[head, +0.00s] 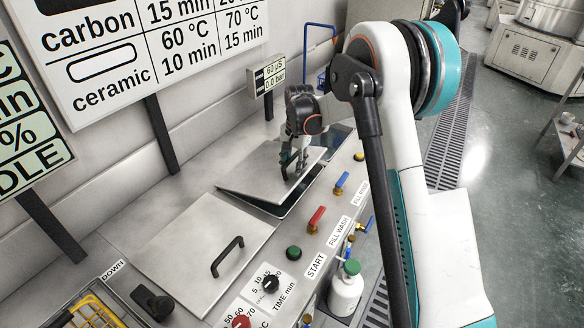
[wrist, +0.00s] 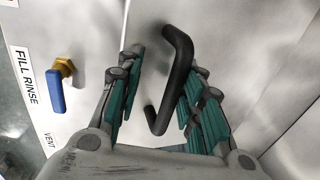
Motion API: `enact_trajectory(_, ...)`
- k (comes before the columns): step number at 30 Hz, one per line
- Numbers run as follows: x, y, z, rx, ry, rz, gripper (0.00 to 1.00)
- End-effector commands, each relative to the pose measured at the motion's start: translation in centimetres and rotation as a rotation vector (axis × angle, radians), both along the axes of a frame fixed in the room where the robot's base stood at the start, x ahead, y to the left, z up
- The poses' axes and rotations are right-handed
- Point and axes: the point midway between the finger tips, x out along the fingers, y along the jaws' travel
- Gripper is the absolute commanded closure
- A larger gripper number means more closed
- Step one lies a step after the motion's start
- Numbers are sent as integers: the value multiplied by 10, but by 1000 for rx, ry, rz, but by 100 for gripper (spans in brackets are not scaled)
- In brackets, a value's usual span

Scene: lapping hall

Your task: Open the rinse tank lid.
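The rinse tank lid (head: 258,168) is a flat grey metal plate in the head view. It is tilted and partly raised, with a dark gap under its near and right edges. Its black bar handle (wrist: 168,85) shows in the wrist view. My gripper (head: 291,170) is over the lid at the handle; in the wrist view my gripper (wrist: 163,80) has its teal-padded fingers apart on either side of the handle. A gap shows between the left finger and the handle; contact on the right side is unclear. The blue FILL RINSE valve (wrist: 60,90) is beside the lid.
A second, closed lid (head: 190,245) with a black handle (head: 227,257) lies nearer on the bench. Red valve (head: 316,219), blue valve (head: 341,182) and a white bottle (head: 346,290) line the front edge. A small display (head: 270,76) stands behind.

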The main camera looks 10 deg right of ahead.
Motion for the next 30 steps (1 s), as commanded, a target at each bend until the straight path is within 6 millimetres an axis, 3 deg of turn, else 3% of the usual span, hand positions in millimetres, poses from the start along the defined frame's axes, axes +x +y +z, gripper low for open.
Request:
enact_trajectory(11,0,-1,1,2,-4,0,67)
enact_trajectory(30,1,1,42,2,-4,0,67)
